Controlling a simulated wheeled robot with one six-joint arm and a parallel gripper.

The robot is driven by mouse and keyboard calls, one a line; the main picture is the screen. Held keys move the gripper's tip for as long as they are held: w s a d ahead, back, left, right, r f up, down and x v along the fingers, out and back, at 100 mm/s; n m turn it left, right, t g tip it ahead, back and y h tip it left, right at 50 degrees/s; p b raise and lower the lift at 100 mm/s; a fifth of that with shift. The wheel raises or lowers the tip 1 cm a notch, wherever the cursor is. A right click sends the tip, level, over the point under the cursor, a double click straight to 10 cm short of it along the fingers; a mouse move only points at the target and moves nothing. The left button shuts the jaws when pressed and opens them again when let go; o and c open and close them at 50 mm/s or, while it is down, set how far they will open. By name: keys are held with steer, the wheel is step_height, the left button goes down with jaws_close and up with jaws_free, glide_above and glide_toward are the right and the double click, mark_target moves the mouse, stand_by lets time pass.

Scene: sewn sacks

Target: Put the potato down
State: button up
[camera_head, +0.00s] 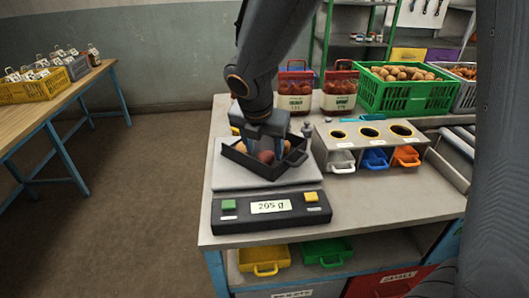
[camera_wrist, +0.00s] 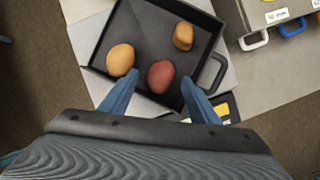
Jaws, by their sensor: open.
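My gripper (camera_wrist: 159,80) is open above the dark tray (camera_wrist: 98,57), its blue fingertips on either side of a red potato (camera_wrist: 161,75). The red potato rests in the tray; I cannot tell whether a finger touches it. A yellow potato (camera_wrist: 120,60) lies left of it, close to the left fingertip. A brown, blocky potato (camera_wrist: 183,36) lies farther back. In the head view my gripper (camera_head: 264,148) reaches down into the tray (camera_head: 268,172) and partly hides the potatoes. The tray sits on the scale (camera_head: 271,208), whose display reads 205 g.
A sorting stand (camera_head: 342,136) with three holes and white, blue and orange scoops stands right of the scale. Behind are two red-lidded containers (camera_head: 295,92) and a green crate of potatoes (camera_head: 400,97). Yellow and green bins (camera_head: 327,252) sit on the shelf below.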

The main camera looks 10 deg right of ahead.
steer(key=v, duration=1)
steer(key=shift+b, duration=0.4)
steer(key=shift+f, duration=0.1)
